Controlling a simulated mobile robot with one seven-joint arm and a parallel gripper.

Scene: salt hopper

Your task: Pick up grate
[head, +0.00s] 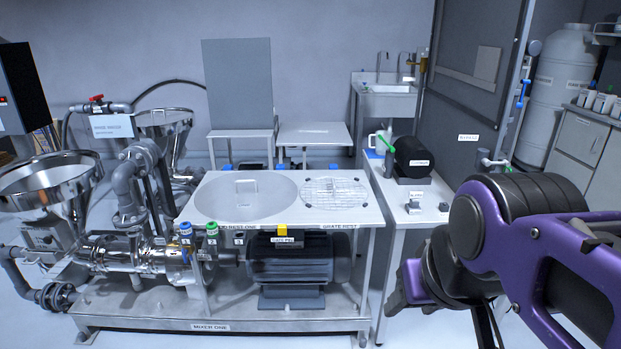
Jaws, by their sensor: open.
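The grate (334,193) is a round wire disc lying flat on the right part of the white mixer table top, above a label that reads like "GRATE REST". My gripper (402,290) is at the end of my purple and black arm, at the lower right. It is apart from the grate, to its right and nearer to me, and holds nothing that I can see. Its fingers are small and partly hidden by the arm.
A round lid (215,198) with a handle lies left of the grate. A side table (425,212) with a black cylinder (412,157) stands right of the mixer table. Steel hoppers (52,180) and pipes fill the left. A motor (300,262) sits beneath the table top.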

